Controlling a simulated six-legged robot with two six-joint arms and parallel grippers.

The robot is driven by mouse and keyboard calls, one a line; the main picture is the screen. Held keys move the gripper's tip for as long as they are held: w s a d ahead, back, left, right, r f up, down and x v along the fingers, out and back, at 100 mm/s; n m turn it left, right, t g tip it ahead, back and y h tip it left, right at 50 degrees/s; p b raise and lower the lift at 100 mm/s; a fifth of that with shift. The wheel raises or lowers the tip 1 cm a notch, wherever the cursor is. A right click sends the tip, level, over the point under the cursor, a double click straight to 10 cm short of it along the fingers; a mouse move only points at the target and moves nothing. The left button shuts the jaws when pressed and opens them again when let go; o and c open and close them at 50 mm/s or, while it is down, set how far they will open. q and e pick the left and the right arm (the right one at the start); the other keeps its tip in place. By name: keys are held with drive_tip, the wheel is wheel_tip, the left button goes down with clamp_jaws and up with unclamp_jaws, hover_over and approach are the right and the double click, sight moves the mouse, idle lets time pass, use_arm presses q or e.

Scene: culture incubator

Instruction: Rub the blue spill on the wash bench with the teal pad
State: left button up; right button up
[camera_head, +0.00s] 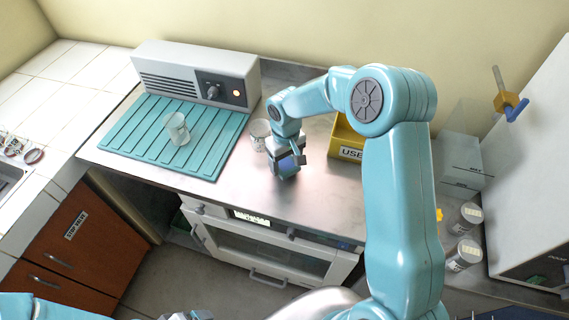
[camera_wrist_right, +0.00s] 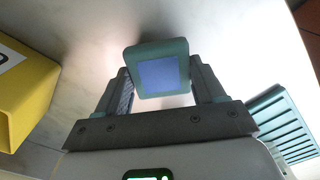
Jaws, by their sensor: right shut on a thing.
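My right gripper (camera_head: 287,171) is low over the steel bench top (camera_head: 325,212), near its front edge. It is shut on the teal pad, which shows in the right wrist view (camera_wrist_right: 160,72) as a square block with a teal rim and a blue-violet face between the fingers. In the head view the pad (camera_head: 288,163) is a small bluish patch, mostly hidden by the gripper. I cannot tell whether the pad touches the bench. I can make out no blue spill in either view. My left arm shows only at the bottom left edge; its finger state is unclear.
A grey box with a dial (camera_head: 195,72) is behind. A yellow labelled bin (camera_head: 345,140) stands right, partly behind my right arm.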

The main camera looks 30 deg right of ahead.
drive_tip(key=shift+s+d+r+p, duration=0.15)
drive_tip(key=shift+s+r+p, duration=0.15)
drive_tip(key=shift+r, duration=0.5)
drive_tip(key=shift+w+r+p, duration=0.25)
drive_tip(key=shift+r+p, duration=0.2)
drive_tip(key=shift+r, duration=0.6)
drive_tip(key=shift+s+r+p, duration=0.2)
drive_tip(key=shift+r+p, duration=0.45)
drive_tip(key=shift+r, duration=0.4)
drive_tip(key=shift+w, duration=0.2)
drive_tip(key=shift+s, duration=0.15)
